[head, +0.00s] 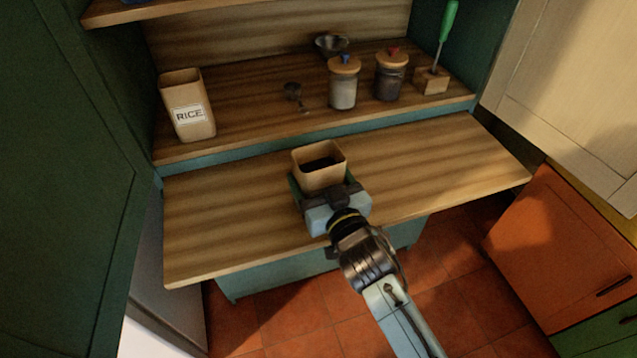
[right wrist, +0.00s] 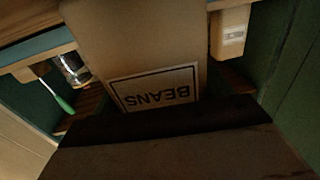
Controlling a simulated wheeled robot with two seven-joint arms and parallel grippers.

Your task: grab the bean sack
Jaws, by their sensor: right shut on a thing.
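The bean sack (head: 320,167) is a tan, open-topped container with dark contents, upright over the lower wooden counter in the head view. In the right wrist view the sack (right wrist: 140,45) fills the middle, with its BEANS label upside down. My right gripper (head: 325,190) is shut on the sack from the front, and its body hides the sack's lower part. I cannot tell whether the sack's base touches the counter. My left gripper is not in view.
A RICE sack (head: 187,115) stands on the raised shelf at left. Two lidded jars (head: 343,85) (head: 390,76), a metal scoop (head: 293,92), a metal bowl (head: 331,44) and a green-handled tool in a wooden block (head: 431,81) stand there too. The lower counter (head: 440,165) is clear either side.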

